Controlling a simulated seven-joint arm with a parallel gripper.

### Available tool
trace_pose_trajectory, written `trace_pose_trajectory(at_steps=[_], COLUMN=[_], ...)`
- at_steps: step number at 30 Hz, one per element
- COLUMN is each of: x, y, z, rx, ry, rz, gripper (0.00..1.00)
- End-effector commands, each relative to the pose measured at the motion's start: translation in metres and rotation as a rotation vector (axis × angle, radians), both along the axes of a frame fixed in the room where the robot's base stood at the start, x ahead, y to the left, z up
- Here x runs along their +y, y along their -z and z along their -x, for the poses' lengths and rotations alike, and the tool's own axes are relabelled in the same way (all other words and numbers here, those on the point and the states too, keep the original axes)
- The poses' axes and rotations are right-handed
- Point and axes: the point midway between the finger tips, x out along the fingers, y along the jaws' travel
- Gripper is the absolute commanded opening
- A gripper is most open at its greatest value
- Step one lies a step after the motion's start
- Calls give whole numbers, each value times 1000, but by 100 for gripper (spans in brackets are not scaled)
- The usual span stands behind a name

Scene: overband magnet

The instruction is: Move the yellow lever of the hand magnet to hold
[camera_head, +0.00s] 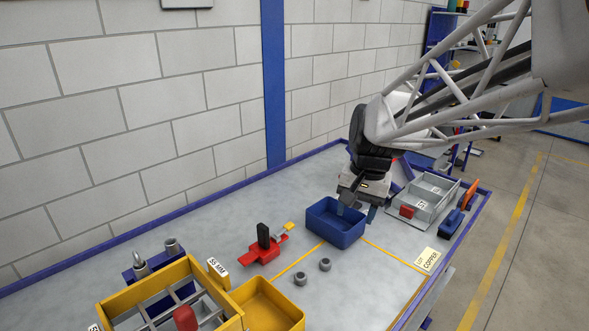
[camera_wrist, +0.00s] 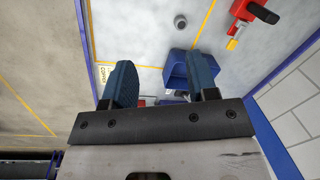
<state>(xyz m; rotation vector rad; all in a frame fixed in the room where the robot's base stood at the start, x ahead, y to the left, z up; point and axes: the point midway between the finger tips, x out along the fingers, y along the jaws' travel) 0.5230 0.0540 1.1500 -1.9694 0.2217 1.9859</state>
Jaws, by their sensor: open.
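The hand magnet (camera_head: 263,252) lies on the grey table left of the blue bin, with a red body and an upright black handle. Its yellow lever (camera_head: 289,227) sticks out at the end toward the bin. In the wrist view the magnet's red body (camera_wrist: 241,11) is at the top right, with the yellow lever (camera_wrist: 232,44) pointing down. My gripper (camera_head: 358,209) is open and empty, over or near the right side of the bin and apart from the magnet. The wrist view shows both fingers (camera_wrist: 162,76) spread with nothing held between them.
The blue bin (camera_head: 325,229) stands between my gripper and the magnet. Two grey rings (camera_head: 301,278) lie in front. A grey divided tray (camera_head: 441,187) and a COPPER card (camera_head: 428,260) are right. A yellow crate (camera_head: 238,297) is front left. A block wall (camera_head: 150,110) bounds the back.

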Motion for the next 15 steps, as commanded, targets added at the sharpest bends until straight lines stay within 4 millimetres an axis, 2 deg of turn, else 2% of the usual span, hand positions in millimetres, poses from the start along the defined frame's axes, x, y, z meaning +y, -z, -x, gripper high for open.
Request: trace_pose_trajectory(at_steps=[1, 15], x=[4, 41], y=[3, 35], z=[-11, -104], rx=[14, 136], ry=[12, 150], rz=[-6, -52], gripper=[53, 53])
